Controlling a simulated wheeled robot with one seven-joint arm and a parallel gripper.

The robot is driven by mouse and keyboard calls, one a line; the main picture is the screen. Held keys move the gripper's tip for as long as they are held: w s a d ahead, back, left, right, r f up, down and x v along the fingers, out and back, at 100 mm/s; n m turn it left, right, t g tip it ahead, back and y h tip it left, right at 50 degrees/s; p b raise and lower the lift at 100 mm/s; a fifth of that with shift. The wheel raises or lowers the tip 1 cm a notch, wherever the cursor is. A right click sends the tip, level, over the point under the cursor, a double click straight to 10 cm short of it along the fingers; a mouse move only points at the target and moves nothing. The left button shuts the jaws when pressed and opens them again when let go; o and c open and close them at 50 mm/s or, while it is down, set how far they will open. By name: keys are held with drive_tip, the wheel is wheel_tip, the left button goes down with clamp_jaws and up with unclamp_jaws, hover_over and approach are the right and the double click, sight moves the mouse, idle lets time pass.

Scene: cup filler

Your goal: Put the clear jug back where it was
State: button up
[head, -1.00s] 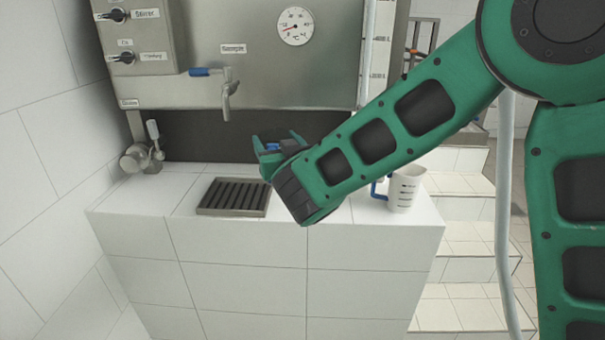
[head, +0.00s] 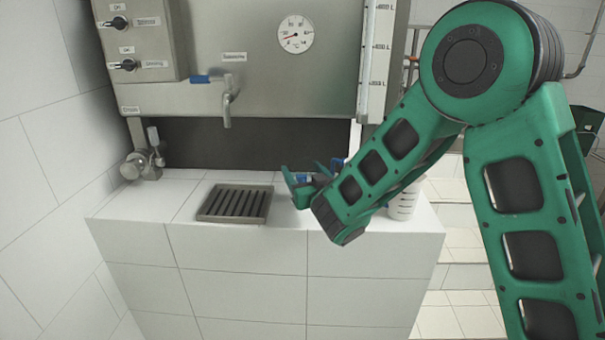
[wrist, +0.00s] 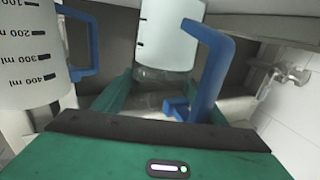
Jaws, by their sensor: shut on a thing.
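My gripper (head: 302,178) is low over the counter, right of the drain grate, in the head view.
A second, whitish measuring jug (head: 403,204) stands on the counter's right side, partly behind my arm; it is close at left in the wrist view (wrist: 30,60). The drain grate (head: 235,203) lies under the tap (head: 227,105). A metal fitting (head: 142,162) stands far left.

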drive_tip(key=shift+f, duration=0.1)
drive_tip(key=o, duration=1.5)
drive_tip(key=shift+s, duration=0.15)
drive_tip(key=v, duration=0.9)
drive_tip(key=shift+s, duration=0.2)
drive_tip(key=shift+v, duration=1.15)
drive_tip(key=shift+d, duration=0.1)
